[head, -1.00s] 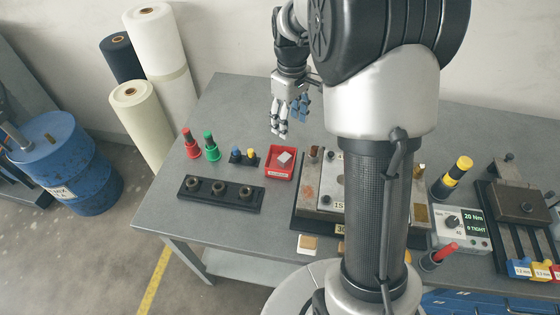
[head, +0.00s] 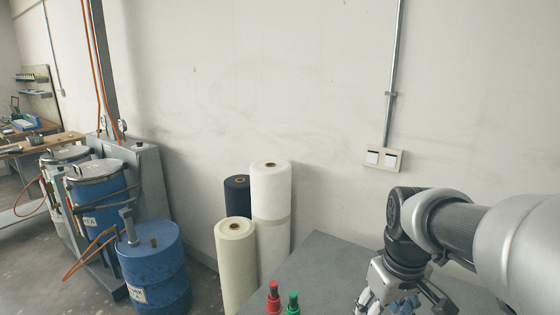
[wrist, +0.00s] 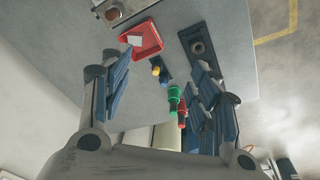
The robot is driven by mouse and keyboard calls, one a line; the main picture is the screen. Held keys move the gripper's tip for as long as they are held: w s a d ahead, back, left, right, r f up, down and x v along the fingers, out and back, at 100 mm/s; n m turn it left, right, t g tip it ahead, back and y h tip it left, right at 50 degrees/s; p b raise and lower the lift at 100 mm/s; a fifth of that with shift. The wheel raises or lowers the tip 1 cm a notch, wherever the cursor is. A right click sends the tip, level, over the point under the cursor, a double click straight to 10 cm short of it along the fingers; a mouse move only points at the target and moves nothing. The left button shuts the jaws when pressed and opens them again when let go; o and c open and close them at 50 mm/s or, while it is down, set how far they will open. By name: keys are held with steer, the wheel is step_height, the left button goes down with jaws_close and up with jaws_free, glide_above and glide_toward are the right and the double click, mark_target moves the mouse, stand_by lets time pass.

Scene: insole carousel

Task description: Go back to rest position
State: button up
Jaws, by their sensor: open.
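My gripper (wrist: 160,105) is open in the wrist view, its two blue-padded fingers wide apart with nothing between them touching. It hangs above the grey table (wrist: 215,25). Beyond the fingers lie a red tray (wrist: 152,40) with a pale piece in it, a green-topped holder (wrist: 174,94) and a red-topped one (wrist: 182,112). In the head view my gripper (head: 388,302) shows only partly at the lower edge, above the table (head: 318,262); its fingertips are cut off.
Fabric rolls, two pale (head: 270,205) (head: 236,265) and one dark (head: 237,190), stand behind the table's left end. A blue drum (head: 155,268) stands left of them. A black block with round holes (wrist: 197,46) lies on the table.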

steer(key=s+a+r+m+t, duration=0.1)
steer(key=s+a, duration=0.4)
steer(key=s, duration=1.1)
steer(key=shift+s+m+t, duration=0.2)
steer(key=shift+m+t, duration=0.7)
steer(key=shift+m, duration=0.2)
steer(key=shift+a+r, duration=0.1)
